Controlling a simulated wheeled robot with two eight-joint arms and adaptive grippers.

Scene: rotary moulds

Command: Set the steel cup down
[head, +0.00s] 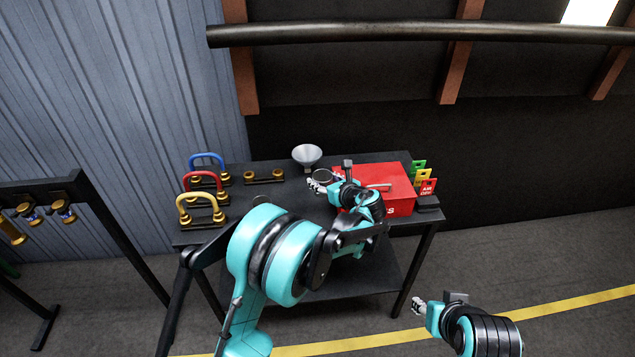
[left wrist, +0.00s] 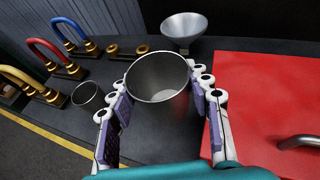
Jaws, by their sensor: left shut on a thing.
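The steel cup (left wrist: 158,92) is upright between the fingers of my left gripper (left wrist: 165,115) in the left wrist view, its open mouth facing the camera. The gripper is shut on it. In the head view my left gripper (head: 319,186) holds the cup (head: 322,174) over the dark table (head: 285,210), just left of the red box. I cannot tell whether the cup's base touches the table. My right gripper (head: 419,307) is low at the right, away from the table; its finger opening is too small to tell.
The red box (head: 398,173) stands close right of the cup. A steel funnel (head: 306,155) is behind. Blue, red and yellow handles (head: 201,201) stand at the left. A smaller grey cup-like vessel (left wrist: 86,93) stands left of the gripper. Dark table surface lies between them.

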